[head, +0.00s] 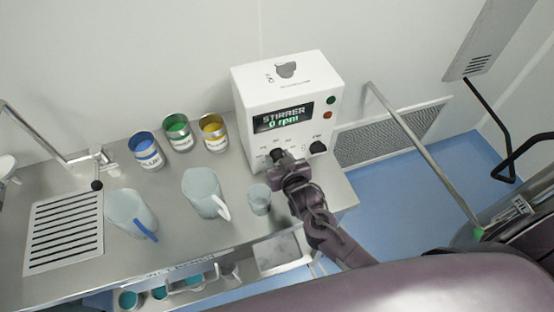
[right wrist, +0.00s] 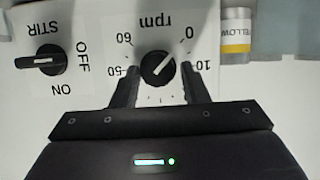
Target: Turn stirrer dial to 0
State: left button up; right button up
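The white stirrer box (head: 286,80) stands on the steel counter, and its display (head: 283,117) reads "STIRRER 0 rpm". In the right wrist view, upside down, the black rpm dial (right wrist: 158,69) has its white pointer line slanting up and right toward the 0 mark. My right gripper (right wrist: 159,72) has one finger on each side of the dial, with gaps between fingers and knob. In the head view my right gripper (head: 279,160) is at the box's lower front and hides the dial. My left gripper is not in view.
A black STIR switch (right wrist: 40,61) with OFF and ON labels sits beside the dial. Blue (head: 147,152), green (head: 178,133) and yellow (head: 213,133) cans stand left of the box. Two pitchers (head: 130,214) (head: 203,190) and a clear cup (head: 259,199) stand nearer the counter's front.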

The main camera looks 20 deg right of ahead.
jog(key=shift+o, duration=1.2)
jog(key=shift+s, duration=0.2)
jog(key=shift+f, duration=0.1)
jog(key=b+v, duration=0.2)
jog(key=v, duration=0.6)
